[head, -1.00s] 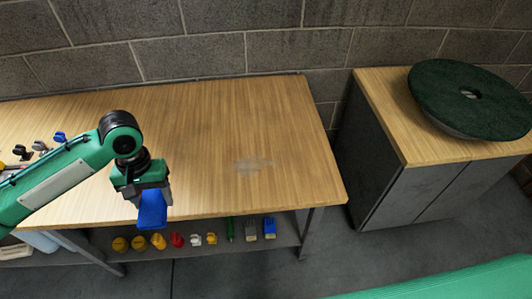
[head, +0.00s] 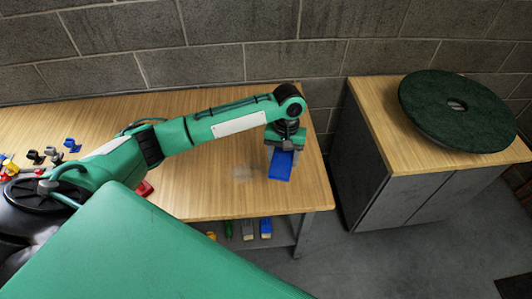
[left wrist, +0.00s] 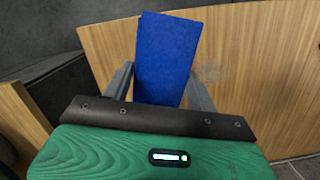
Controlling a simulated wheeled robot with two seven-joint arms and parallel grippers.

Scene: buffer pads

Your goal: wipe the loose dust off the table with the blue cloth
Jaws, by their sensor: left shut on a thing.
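The blue cloth (head: 281,167) is held by my left gripper (head: 283,151), over the right part of the wooden table (head: 205,205). In the left wrist view the cloth (left wrist: 167,58) sits between the two fingers of the gripper (left wrist: 160,92), which is shut on it. I cannot tell whether the cloth touches the table. A faint grey patch of dust (head: 243,173) lies on the table just left of the cloth. The dust also shows faintly in the left wrist view (left wrist: 210,73), right of the cloth. My right gripper is not in view.
Small coloured items (head: 52,154) and a red object (head: 145,188) lie on the table's left part. A shelf below holds brushes (head: 247,230). A grey cabinet (head: 400,195) with a green round pad (head: 458,110) stands right, across a gap. A block wall (head: 240,65) runs behind.

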